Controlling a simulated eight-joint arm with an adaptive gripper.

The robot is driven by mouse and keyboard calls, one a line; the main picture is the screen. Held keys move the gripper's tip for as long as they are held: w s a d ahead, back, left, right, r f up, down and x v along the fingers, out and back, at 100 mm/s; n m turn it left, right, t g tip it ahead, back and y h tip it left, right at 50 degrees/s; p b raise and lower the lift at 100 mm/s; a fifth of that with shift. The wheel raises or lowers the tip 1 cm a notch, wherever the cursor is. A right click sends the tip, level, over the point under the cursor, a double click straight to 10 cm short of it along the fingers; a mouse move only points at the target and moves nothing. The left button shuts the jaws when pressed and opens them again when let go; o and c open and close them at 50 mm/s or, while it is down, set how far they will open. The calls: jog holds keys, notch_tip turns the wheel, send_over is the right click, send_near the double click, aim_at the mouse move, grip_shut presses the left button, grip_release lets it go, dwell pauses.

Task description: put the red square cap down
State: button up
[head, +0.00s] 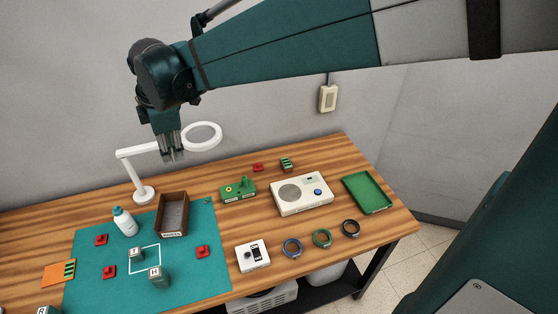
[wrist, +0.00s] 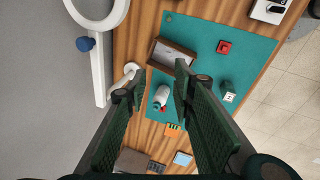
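My gripper (head: 173,156) hangs high above the back of the table, beside the white lamp's round head. In the wrist view its two green fingers (wrist: 157,78) stand apart with nothing held between them. Several red square caps rest below: one on the right of the teal mat (head: 203,252), two on its left side (head: 101,240) (head: 109,272), and one on the bare wood at the back (head: 258,167). The wrist view shows one cap (wrist: 224,47) plainly on the mat. All are well apart from my gripper.
A brown open box (head: 161,217), white bottle (head: 124,222) and grey blocks (head: 158,277) stand on the teal mat (head: 200,285). The white lamp (head: 143,195) rises close to my gripper. A white radio-like device (head: 301,194) and green tray (head: 367,193) stand at right.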

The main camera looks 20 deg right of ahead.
jog(key=s+d+r+m+t, duration=0.1)
jog(key=s+d+m, duration=0.45)
jog(key=d, duration=0.35)
jog(key=s+d+r+m+t, duration=0.1)
jog(key=s+d+r+m, duration=0.1)
jog(key=s+d+m, duration=0.6)
jog(key=s+d+f+m+t, duration=0.1)
jog(key=s+d+f+m, duration=0.1)
jog(key=s+d, duration=0.3)
jog(key=s+d+f+m+t+h, duration=0.1)
jog(key=s+d+f+m, duration=0.2)
jog(key=d, duration=0.5)
jog(key=shift+s+m, duration=0.75)
jog(key=shift+s, duration=0.45)
